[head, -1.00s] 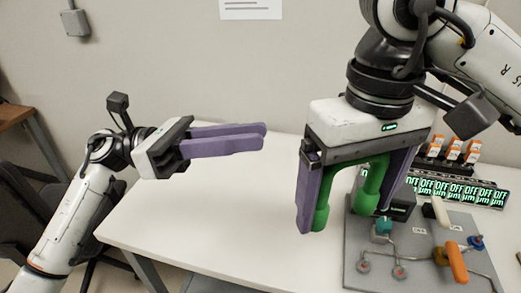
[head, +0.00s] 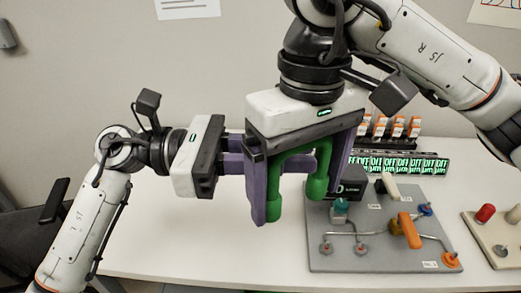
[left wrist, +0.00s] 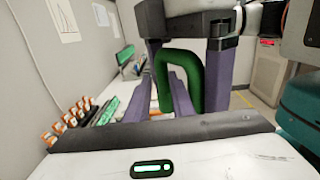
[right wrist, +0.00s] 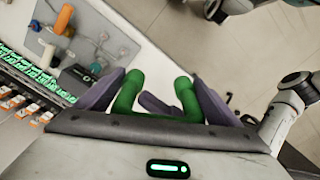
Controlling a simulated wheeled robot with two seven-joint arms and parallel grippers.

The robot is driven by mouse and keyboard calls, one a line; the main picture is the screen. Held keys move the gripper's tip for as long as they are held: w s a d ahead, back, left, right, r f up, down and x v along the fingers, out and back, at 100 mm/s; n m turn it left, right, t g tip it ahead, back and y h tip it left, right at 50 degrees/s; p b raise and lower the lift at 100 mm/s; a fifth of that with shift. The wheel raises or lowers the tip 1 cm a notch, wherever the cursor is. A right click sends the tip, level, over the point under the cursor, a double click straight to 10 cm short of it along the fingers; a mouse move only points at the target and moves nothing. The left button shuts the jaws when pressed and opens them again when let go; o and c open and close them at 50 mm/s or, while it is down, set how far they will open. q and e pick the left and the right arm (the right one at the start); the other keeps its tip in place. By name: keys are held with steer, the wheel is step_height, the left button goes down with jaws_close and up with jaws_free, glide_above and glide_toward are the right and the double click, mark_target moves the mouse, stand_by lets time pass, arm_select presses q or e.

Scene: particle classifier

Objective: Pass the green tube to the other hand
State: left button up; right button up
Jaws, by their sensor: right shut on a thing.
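The green tube (head: 318,185) is a U shape with its legs pointing down. My right gripper (head: 294,200) points down and is shut on it, with a finger against the outside of each leg. The tube hangs above the table; it also shows in the right wrist view (right wrist: 188,98) and the left wrist view (left wrist: 194,80). My left gripper (left wrist: 160,90) lies level, its two purple fingers apart and reaching in at the tube. In the right wrist view one left finger (right wrist: 155,103) shows between the tube's legs.
A grey board (head: 380,255) with pipes, coloured valves and an orange handle (head: 409,230) lies to the right. A row of green displays (head: 400,165) and orange-capped bottles (head: 397,128) stand behind it. The white table (head: 170,250) is clear at left.

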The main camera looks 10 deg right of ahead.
arm_select(q)
steer(key=shift+s+d, duration=0.1)
steer(key=shift+d, duration=0.3)
steer(key=shift+c, duration=0.4)
jaws_close()
arm_select(e)
steer(key=o, duration=1)
